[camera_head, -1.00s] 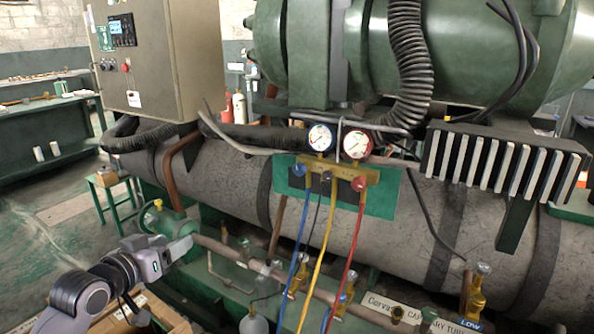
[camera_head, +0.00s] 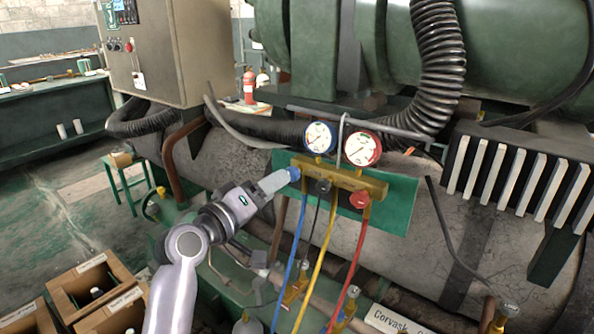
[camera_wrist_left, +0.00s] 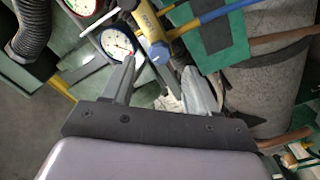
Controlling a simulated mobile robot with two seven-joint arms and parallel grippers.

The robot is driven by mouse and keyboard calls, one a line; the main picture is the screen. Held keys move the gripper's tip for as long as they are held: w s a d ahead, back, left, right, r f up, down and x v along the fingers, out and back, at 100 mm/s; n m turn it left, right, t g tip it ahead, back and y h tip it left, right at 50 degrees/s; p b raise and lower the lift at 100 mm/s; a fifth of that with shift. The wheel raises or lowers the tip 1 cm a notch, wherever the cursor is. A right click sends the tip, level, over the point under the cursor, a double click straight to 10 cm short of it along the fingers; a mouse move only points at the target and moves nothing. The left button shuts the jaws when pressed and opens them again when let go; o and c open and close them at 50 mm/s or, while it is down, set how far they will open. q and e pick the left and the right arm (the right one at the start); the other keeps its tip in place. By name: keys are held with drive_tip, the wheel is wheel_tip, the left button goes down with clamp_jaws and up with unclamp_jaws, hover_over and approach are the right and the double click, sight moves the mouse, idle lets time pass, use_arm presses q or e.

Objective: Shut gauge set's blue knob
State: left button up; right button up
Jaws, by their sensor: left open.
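The gauge set's brass manifold (camera_head: 340,180) hangs on a green plate, with a blue-rimmed gauge (camera_head: 320,137) and a red-rimmed gauge (camera_head: 362,148) above it. Its blue knob (camera_head: 294,173) is at the manifold's left end. My left gripper (camera_head: 280,179) is open, its fingertips right at the blue knob from the left. In the left wrist view the blue knob (camera_wrist_left: 160,53) lies just ahead of the gap between the open fingers (camera_wrist_left: 160,68). I cannot tell whether a finger touches it. My right gripper is not in view.
A black knob (camera_head: 322,186) and a red knob (camera_head: 359,201) sit farther right on the manifold. Blue, yellow and red hoses (camera_head: 325,240) hang below. A hook and bar (camera_head: 345,125) are above. Open wooden boxes (camera_head: 85,285) stand at lower left.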

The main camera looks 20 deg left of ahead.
sight(294, 173)
use_arm(q)
drive_tip(key=shift+x, duration=3.25)
drive_tip(key=c, duration=1)
